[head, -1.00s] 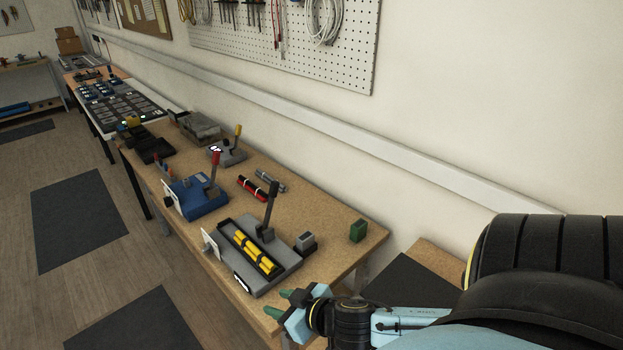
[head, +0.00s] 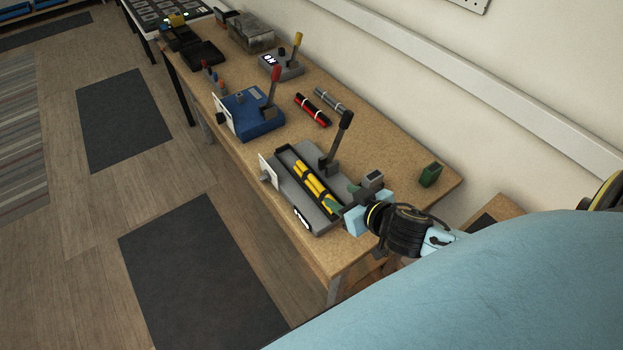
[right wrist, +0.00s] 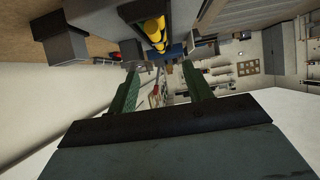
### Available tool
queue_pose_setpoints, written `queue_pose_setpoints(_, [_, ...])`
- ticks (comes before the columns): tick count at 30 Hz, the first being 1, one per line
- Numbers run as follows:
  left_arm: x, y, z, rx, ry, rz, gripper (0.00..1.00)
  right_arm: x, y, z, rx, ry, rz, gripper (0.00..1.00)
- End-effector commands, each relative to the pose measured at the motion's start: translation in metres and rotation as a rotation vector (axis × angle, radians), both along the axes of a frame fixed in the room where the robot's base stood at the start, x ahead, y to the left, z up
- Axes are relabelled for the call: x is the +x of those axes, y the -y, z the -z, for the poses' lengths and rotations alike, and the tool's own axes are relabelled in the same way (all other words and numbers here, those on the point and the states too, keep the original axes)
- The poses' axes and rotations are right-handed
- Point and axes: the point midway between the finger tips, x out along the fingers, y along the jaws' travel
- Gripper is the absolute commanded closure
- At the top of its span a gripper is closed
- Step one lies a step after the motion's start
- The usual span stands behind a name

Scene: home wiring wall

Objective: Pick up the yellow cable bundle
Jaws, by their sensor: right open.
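The yellow cable bundle (head: 312,180) lies in the black tray of a grey lever device (head: 322,218) on the wooden bench. It also shows at the top of the right wrist view (right wrist: 153,30), with dark bands around it. My right gripper (head: 343,197) is at the near right end of the device, close to the bundle's near end. Its green fingers are apart in the right wrist view (right wrist: 160,75), with nothing between them that I can see held. Whether a finger touches the bundle cannot be told. My left gripper is not in view.
A black upright lever (head: 340,138) stands on the device beside the bundle. A small grey block (head: 373,179) and a green block (head: 430,175) are to the right. A blue device (head: 252,113), a red bundle (head: 312,110) and a grey bundle (head: 331,101) lie farther back.

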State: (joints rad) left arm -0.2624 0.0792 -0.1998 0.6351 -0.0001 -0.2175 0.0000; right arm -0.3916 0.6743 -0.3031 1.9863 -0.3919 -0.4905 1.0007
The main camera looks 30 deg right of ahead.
Motion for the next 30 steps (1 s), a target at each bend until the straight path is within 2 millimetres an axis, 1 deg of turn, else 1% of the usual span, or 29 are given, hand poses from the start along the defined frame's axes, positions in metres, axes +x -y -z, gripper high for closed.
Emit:
queue_pose_setpoints(1, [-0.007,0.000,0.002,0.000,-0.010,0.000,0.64,0.009,0.000,0.004,-0.001,0.003,0.000,0.50])
queue_pose_setpoints(2, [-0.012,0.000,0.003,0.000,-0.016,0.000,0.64,0.013,-0.001,0.006,0.000,0.002,0.001,0.50])
queue_pose_setpoints(6, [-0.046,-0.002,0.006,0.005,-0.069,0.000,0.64,0.034,-0.002,0.017,-0.002,0.002,0.000,0.50])
queue_pose_setpoints(9, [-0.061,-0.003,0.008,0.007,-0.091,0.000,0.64,0.045,-0.003,0.024,-0.001,0.001,0.000,0.50])
queue_pose_setpoints(11, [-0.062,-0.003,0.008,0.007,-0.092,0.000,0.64,0.050,-0.004,0.027,0.000,0.001,0.001,0.50])
queue_pose_setpoints(13, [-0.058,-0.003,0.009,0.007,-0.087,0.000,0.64,0.054,-0.004,0.029,0.000,0.000,0.000,0.50])
queue_pose_setpoints(17, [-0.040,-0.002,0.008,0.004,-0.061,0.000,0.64,0.059,-0.004,0.031,0.000,0.001,0.000,0.50])
queue_pose_setpoints(18, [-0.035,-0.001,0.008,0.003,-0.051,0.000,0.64,0.062,-0.004,0.032,-0.001,0.001,0.000,0.50])
queue_pose_setpoints(21, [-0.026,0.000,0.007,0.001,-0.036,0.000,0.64,0.073,-0.004,0.036,-0.001,0.002,0.000,0.50])
queue_pose_setpoints(27, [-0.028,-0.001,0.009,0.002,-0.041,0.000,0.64,0.096,-0.005,0.049,-0.001,0.001,0.000,0.50])
queue_pose_setpoints(30, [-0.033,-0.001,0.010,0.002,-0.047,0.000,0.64,0.101,-0.006,0.052,-0.002,0.000,-0.001,0.50])
